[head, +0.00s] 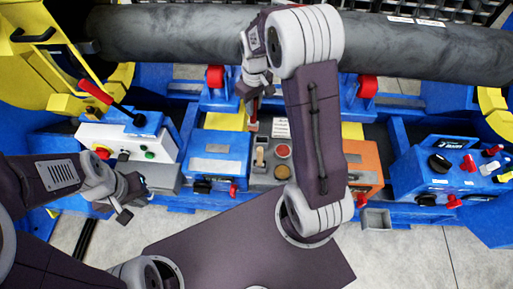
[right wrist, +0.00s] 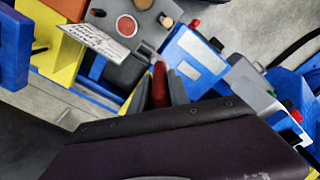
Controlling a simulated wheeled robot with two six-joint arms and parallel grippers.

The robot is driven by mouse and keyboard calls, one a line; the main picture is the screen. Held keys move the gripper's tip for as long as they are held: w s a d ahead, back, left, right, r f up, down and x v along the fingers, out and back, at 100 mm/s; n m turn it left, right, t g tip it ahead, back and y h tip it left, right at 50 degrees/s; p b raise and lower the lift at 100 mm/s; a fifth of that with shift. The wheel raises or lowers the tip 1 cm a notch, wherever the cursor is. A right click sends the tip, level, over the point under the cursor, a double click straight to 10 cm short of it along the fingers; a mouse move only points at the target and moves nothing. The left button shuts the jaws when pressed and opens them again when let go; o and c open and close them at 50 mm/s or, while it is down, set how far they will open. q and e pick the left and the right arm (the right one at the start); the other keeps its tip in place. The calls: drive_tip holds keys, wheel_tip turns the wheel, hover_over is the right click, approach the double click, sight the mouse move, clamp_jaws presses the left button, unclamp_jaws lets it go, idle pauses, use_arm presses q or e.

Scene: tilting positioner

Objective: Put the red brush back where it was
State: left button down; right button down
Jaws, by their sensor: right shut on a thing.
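The red brush (head: 254,108) hangs from my right gripper (head: 255,92), which is shut on it in front of the dark pipe. In the right wrist view the red brush (right wrist: 159,85) shows between the two fingers. Its lower end is hard to make out. The grey tool tray (head: 258,186) below holds a wooden-handled item (head: 260,158), a red round item (head: 283,151) and a tan round item (head: 282,172); my right arm covers part of its right side. My left gripper (head: 129,203) is empty at the left, with its fingers apart.
A blue box (head: 218,150) stands left of the tray, and an orange box (head: 365,165) right of it. A white control box (head: 128,140) with a red lever is at the left. A blue control box (head: 440,170) stands at the right. A large dark pipe (head: 170,33) spans the back.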

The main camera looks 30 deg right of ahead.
drive_tip(key=w+d+f+b, duration=0.1)
drive_tip(key=d+f+b, duration=0.1)
drive_tip(key=f, duration=0.8)
drive_tip(key=w+d+f+n+b, duration=0.1)
drive_tip(key=w+d+f+b, duration=0.1)
drive_tip(key=f, duration=0.8)
drive_tip(key=d+b, duration=0.1)
drive_tip(key=b, duration=0.1)
drive_tip(key=shift+g+b, duration=0.3)
drive_tip(key=shift+f, duration=0.2)
drive_tip(key=c, duration=1.2)
unclamp_jaws()
drive_tip(key=shift+c, duration=0.2)
